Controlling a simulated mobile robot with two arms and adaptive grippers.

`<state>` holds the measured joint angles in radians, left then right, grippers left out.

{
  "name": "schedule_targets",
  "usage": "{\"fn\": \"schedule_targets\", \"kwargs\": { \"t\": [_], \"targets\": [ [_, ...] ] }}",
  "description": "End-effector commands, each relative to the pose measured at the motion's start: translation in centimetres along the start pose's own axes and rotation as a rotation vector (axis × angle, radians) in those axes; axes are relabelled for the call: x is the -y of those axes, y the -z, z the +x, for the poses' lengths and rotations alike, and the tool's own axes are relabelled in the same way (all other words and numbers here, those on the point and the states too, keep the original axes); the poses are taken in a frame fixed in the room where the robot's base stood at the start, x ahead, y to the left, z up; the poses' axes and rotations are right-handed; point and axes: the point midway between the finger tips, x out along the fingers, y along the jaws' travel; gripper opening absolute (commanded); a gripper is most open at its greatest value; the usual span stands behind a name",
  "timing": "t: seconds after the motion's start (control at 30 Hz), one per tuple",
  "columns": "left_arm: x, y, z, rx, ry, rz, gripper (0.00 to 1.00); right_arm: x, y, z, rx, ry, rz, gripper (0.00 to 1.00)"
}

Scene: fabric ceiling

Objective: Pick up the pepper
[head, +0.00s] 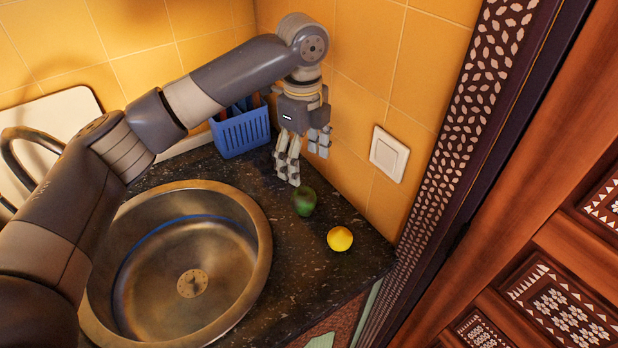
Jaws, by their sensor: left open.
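A green pepper (305,201) sits on the dark speckled counter, right of the sink. My left gripper (304,160) is open and empty, pointing down just behind and above the pepper. Its fingers look apart from the pepper, though the exact gap is hard to judge. My right gripper is not in view.
A yellow lemon-like fruit (340,239) lies close to the pepper, toward the counter's right edge. A round metal sink (262,240) is on the left. A blue basket (240,133) stands behind, by the tiled wall. A light switch (389,154) is on the right wall.

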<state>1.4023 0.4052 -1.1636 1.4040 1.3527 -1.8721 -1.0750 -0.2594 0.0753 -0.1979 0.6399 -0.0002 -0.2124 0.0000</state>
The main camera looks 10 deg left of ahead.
Motion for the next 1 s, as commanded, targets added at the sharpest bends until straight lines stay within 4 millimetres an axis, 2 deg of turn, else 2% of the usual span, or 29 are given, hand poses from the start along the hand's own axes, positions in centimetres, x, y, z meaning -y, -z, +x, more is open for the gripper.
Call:
{"fn": "schedule_targets", "kwargs": {
  "t": [0.03, 0.13, 0.2, 0.3, 0.43, 0.6, 0.7, 0.87, 1.0],
  "targets": [
    [-0.1, 0.0, 0.3, 0.002, -0.004, 0.003, 0.72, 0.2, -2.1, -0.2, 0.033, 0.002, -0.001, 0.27],
    [-0.2, -0.1, 1.7, 0.002, -0.008, 0.004, 0.72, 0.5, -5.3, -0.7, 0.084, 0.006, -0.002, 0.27],
    [-0.2, 0.0, 2.9, 0.002, -0.008, 0.004, 0.72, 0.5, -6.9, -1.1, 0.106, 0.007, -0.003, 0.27],
    [-0.2, -0.1, 4.3, 0.002, -0.006, 0.002, 0.72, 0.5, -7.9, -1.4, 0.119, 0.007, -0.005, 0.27],
    [-0.1, -0.1, 5.3, 0.002, -0.004, 0.003, 0.72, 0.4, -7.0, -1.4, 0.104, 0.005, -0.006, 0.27],
    [-0.4, -0.2, 7.0, 0.002, -0.007, 0.002, 0.72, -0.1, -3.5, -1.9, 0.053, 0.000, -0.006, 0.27],
    [-0.6, -0.3, 8.6, 0.003, -0.007, 0.001, 0.72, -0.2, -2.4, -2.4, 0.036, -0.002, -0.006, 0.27],
    [-0.5, -0.2, 10.4, 0.002, -0.004, 0.002, 0.72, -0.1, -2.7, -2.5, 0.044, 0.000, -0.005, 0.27],
    [-0.4, -0.2, 10.7, 0.002, -0.003, 0.003, 0.72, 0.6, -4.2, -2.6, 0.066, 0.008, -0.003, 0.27]
  ]
}}
